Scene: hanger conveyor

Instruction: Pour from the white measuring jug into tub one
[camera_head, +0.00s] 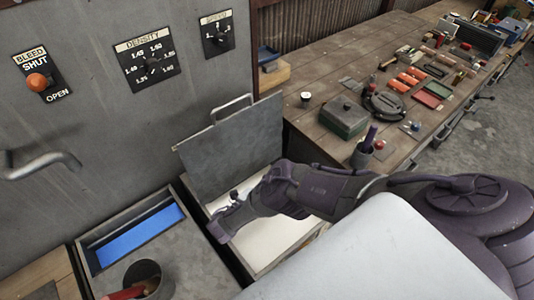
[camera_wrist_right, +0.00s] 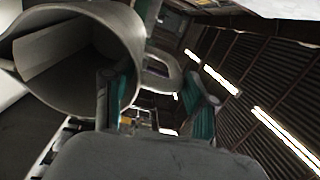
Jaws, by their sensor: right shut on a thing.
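I cannot make the jug out in the head view. To the left is a second open tub with blue inside (camera_head: 130,240). No label shows which is tub one. My left gripper is not in view.
A can with a red-handled tool (camera_head: 145,278) stands at the front left. A grey panel with dials (camera_head: 145,57) and a red-knobbed bleed lever (camera_head: 38,82) rises behind. A wooden bench (camera_head: 330,75) at the right holds a green box (camera_head: 342,118) and many tools.

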